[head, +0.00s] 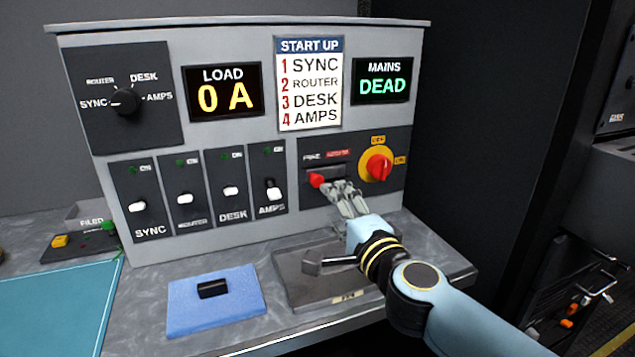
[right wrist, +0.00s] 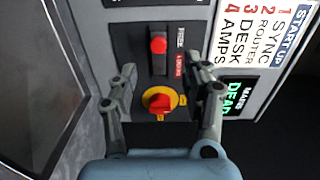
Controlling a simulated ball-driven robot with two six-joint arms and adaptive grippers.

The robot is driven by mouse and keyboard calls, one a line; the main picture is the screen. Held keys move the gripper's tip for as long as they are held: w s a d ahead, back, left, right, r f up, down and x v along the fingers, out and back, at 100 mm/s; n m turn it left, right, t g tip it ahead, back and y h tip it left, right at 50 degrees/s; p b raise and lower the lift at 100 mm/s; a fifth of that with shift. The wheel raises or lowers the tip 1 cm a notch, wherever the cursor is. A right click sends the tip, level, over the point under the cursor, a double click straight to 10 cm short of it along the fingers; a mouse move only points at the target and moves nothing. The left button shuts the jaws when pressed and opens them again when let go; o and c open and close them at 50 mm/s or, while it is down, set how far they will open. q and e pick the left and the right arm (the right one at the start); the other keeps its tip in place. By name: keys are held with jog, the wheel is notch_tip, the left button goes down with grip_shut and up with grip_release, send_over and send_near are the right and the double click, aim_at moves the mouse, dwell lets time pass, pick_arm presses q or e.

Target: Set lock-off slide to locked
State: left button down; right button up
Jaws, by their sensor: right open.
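The lock-off slide is a red knob (head: 317,181) in a dark slot on the black panel at the right of the grey console. It sits at the slot's left end, under the white free label. The red locked label (head: 338,153) is at the other end. In the right wrist view, turned sideways, the red knob (right wrist: 158,45) is at the slot's upper end. My right gripper (head: 342,187) is in front of this panel, just right of the knob. Its fingers are spread and empty in the right wrist view (right wrist: 161,72), with the knob beyond the tips. My left gripper is not in view.
A red rotary switch (head: 378,166) on a yellow disc is close right of the slide. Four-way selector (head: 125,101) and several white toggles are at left. A blue pad (head: 190,318) with a black block (head: 213,289) and a grey tray (head: 300,293) lie on the counter.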

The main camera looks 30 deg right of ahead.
aim_at(318, 183)
jog(key=x, duration=1.1)
jog(key=shift+s+d+f+b, duration=0.1)
jog(key=shift+s+d+b, duration=0.05)
jog(key=shift+d+b, duration=0.2)
grip_shut()
